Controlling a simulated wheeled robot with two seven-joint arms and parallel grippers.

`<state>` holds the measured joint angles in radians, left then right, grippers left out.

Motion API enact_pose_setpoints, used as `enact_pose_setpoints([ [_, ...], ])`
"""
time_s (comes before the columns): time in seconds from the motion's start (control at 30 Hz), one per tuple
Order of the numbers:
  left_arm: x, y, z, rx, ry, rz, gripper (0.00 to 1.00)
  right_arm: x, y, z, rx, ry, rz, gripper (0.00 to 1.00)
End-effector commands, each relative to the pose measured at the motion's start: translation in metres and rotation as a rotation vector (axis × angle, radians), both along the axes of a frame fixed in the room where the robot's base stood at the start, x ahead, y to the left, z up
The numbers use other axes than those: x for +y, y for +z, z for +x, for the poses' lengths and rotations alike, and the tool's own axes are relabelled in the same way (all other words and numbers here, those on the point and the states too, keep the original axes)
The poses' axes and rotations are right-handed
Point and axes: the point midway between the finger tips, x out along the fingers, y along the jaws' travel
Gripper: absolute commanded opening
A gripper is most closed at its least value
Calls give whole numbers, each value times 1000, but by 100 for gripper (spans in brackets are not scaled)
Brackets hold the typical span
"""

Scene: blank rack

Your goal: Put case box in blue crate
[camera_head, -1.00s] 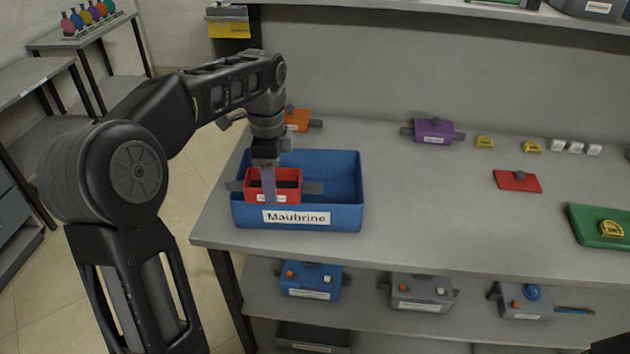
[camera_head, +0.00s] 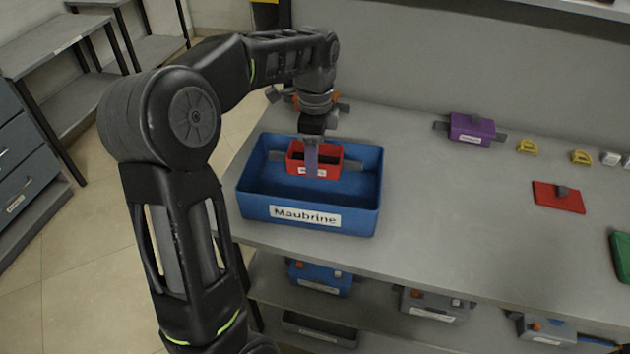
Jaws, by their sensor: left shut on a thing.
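The blue crate (camera_head: 245,209), labelled "Maubrine", stands near the left end of the grey table top. A small red open box with grey side handles and a white label, which looks like the case box (camera_head: 297,163), shows inside the crate's outline, toward its back. My left gripper (camera_head: 312,160) points down and is shut on the red box's near wall. Whether the box touches the crate floor cannot be told. My right gripper is not in view.
A purple box (camera_head: 472,128), a red lid (camera_head: 558,197) and yellow pieces (camera_head: 527,147) lie on the table to the right. A green thing (camera_head: 621,256) is at the right edge. A blue box (camera_head: 322,278) and grey boxes (camera_head: 432,305) sit on the shelf below.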

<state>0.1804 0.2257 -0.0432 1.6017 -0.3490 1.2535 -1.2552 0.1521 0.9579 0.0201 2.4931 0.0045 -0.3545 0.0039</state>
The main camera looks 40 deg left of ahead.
Motion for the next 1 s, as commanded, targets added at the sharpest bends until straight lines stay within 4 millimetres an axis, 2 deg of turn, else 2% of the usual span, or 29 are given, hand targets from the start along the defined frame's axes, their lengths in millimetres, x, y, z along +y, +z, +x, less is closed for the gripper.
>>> enact_pose_setpoints([
  [0.1, 0, -21, -1, 3, 2, 0, 20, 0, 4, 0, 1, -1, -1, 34],
  [0.2, 0, -32, 0, 2, 1, -1, 20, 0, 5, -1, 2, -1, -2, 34],
  [0.57, 0, -38, 0, 0, 1, 0, 20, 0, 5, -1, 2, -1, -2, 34],
  [0.8, 0, -67, -1, 2, 0, 0, 20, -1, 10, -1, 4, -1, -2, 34],
  [1.0, 0, -72, 0, -1, 0, 0, 20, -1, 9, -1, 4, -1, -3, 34],
])
